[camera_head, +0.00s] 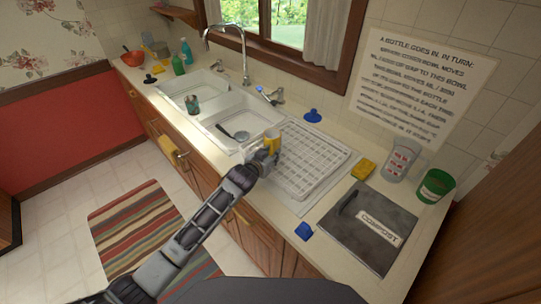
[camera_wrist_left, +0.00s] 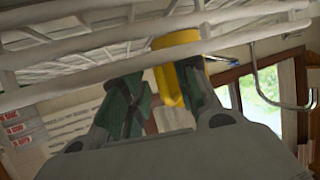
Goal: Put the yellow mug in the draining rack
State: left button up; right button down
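The yellow mug (camera_head: 272,139) is at the left edge of the white draining rack (camera_head: 322,170) in the head view. My left gripper (camera_head: 263,156) reaches it from the front of the counter. The rack's white bars (camera_wrist_left: 60,48) cross close by the mug in that view. I cannot tell whether the mug touches the rack. The rack looks empty otherwise. My right gripper is in neither view.
The double sink (camera_head: 245,118) with a dark pan (camera_head: 238,134) and a can (camera_head: 193,105) lies left of the rack.

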pick_arm(q)
jog(key=shift+r, duration=0.15)
jog(key=shift+v, duration=1.95)
jog(key=v, duration=0.8)
jog(key=shift+b, duration=0.3)
jog(key=shift+s, duration=0.1)
